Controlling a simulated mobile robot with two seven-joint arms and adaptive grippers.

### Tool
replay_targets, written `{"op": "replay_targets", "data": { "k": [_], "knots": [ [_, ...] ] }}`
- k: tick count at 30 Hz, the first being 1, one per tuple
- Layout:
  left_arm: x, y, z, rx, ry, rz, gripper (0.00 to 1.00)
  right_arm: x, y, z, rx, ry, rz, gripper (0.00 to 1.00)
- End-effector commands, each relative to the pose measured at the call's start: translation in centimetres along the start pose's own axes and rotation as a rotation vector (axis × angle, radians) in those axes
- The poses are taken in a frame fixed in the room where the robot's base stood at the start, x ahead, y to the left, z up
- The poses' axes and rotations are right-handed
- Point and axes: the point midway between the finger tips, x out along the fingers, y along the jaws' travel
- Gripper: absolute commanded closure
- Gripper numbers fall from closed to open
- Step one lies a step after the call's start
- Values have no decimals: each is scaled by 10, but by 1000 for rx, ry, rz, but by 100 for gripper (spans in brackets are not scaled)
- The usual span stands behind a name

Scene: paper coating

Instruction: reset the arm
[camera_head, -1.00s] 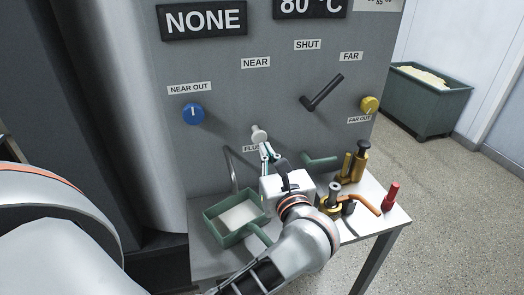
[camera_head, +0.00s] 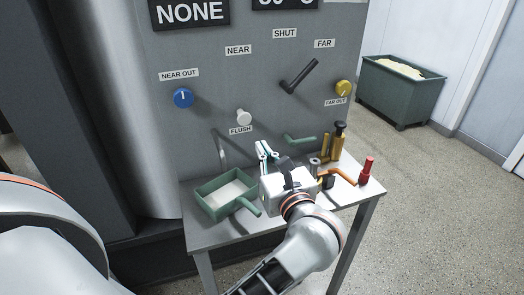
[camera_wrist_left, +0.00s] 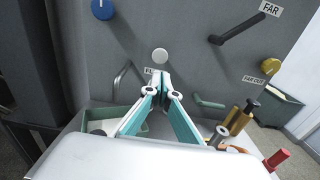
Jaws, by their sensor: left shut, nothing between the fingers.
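My left gripper (camera_head: 263,150) is over the small metal table, in front of the grey panel. Its fingers are shut with nothing between them. In the left wrist view the fingertips (camera_wrist_left: 160,80) meet just below the white FLUSH knob (camera_wrist_left: 160,55). In the head view the white knob (camera_head: 244,118) is apart from the fingers, up and to the left of them. My right gripper does not show in either view.
On the table (camera_head: 215,243) stand a green scoop tray (camera_head: 208,187) with white contents, yellow tools (camera_head: 337,143), an orange-handled tool (camera_head: 340,175) and a red item (camera_head: 366,171). The panel has a blue knob (camera_head: 183,98), a black lever (camera_head: 299,77) and a yellow knob (camera_head: 344,88). A green bin (camera_head: 400,95) stands at right.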

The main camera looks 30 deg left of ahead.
Motion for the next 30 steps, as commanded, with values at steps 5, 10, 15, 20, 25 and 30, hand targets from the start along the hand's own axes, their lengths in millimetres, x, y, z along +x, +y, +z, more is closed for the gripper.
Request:
{"op": "replay_targets", "data": {
  "k": [5,10,15,20,25,30],
  "knots": [
    [0,0,0,0,0,0,100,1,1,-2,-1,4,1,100],
    [0,0,0,0,0,0,100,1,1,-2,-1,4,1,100],
    [0,0,0,1,-1,0,100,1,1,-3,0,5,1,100],
    [2,9,7,91,-77,19,100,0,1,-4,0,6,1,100],
    [-6,22,29,430,-340,59,100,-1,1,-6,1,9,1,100],
    [-36,5,33,897,-654,61,100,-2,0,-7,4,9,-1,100]
  ]
}}
